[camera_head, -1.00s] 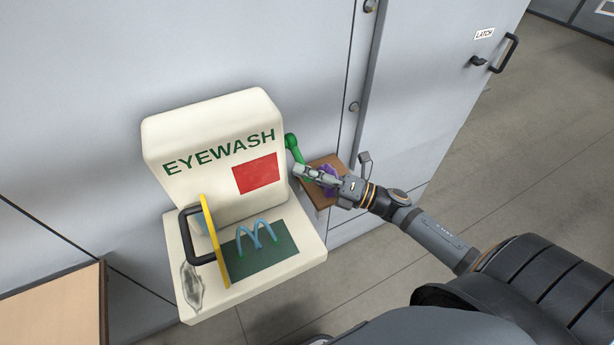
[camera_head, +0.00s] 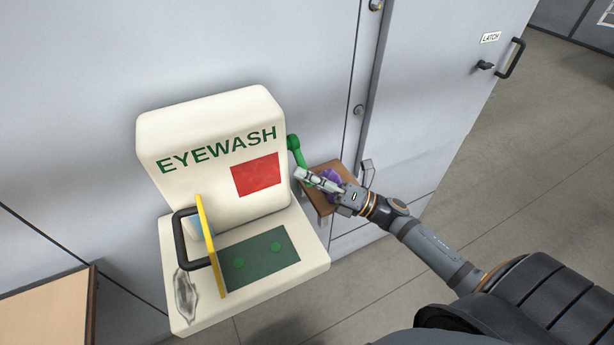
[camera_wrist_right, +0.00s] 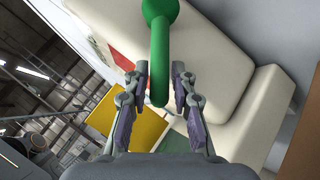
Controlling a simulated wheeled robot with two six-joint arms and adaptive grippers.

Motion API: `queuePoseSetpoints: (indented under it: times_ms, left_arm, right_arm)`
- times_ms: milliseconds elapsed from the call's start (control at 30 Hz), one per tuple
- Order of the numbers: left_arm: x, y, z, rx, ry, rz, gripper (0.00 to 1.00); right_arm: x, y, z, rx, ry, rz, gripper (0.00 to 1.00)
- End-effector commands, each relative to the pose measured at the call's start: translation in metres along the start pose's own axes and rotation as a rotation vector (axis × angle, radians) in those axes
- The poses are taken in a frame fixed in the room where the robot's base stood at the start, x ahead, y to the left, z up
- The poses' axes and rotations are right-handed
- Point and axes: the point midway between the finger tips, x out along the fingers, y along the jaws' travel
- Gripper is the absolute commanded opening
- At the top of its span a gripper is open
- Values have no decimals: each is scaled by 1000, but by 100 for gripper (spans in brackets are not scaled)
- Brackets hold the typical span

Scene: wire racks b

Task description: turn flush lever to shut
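The green flush lever (camera_head: 300,154) is on the right side of the cream eyewash unit (camera_head: 208,125). It slants down and to the right in the head view. My right gripper (camera_head: 306,177) is at its lower end. In the right wrist view, the lever (camera_wrist_right: 159,60) runs down between the two fingers of my right gripper (camera_wrist_right: 160,70). The fingers are apart, with small gaps showing beside the lever's lower end; contact at the tips is unclear. No water shows above the green basin panel (camera_head: 262,262). My left gripper is out of view.
A yellow plate (camera_head: 211,245) with a black handle (camera_head: 183,240) stands at the basin's left. A grey cabinet (camera_head: 425,95) rises behind.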

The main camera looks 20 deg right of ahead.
Motion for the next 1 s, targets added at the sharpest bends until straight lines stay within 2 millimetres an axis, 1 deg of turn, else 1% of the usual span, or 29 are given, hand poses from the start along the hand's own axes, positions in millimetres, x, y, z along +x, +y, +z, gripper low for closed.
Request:
queuePoseSetpoints:
  times_ms: [33, 67, 100, 333, 433, 567, 700, 800, 900, 1000]
  left_arm:
    - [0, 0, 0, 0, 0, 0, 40]
    - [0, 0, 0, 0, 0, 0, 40]
    - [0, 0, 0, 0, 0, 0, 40]
    - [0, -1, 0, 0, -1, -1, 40]
    - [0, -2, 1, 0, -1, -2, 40]
    - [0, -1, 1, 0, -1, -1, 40]
    - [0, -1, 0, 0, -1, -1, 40]
    - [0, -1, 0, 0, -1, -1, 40]
    - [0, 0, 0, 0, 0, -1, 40]
    - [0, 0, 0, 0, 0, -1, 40]
  right_arm:
    - [0, 0, 0, 0, 0, 0, 36]
    - [0, 0, 0, 0, 0, 0, 40]
    - [0, 0, 0, 0, 0, 0, 41]
    - [0, 0, 0, 1, 0, 0, 41]
    - [-5, 0, 0, 1, 3, -2, 41]
    - [-25, -1, -1, 3, 7, -4, 41]
    - [-50, -1, -2, 3, 7, -5, 41]
    - [-64, -1, -2, 2, 7, -3, 41]
    - [-73, -1, -1, 2, 3, -2, 41]
    - [-76, 0, 0, 1, 0, 0, 41]
